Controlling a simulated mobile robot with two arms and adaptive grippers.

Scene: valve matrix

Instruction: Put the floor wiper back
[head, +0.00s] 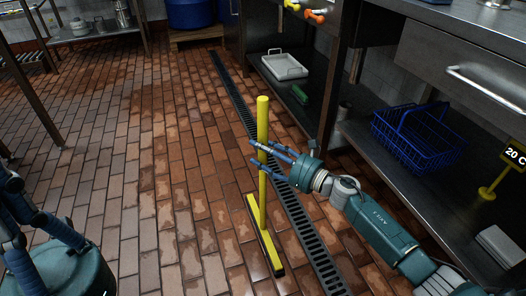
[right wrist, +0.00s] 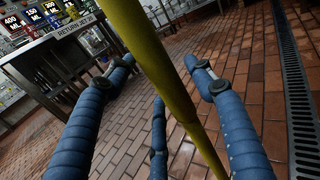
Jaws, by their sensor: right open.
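The yellow floor wiper (head: 263,125) stands upright on the brick floor, its long yellow head (head: 269,252) resting beside the drain grate. My right gripper (head: 258,156) reaches in from the right at mid-handle, with blue fingers spread around the pole. In the right wrist view the yellow handle (right wrist: 158,62) runs between the open fingers; I cannot tell whether any finger touches it. My left gripper (head: 22,215) is at the left edge, partly cut off, away from the wiper; its finger state is unclear.
A drain grate (head: 300,222) runs along the floor. A steel counter with a lower shelf stands right, holding a blue basket (head: 415,140), a white tray (head: 284,66) and a yellow "20 C" sign (head: 514,154). A blue tub (head: 189,13) is at the back.

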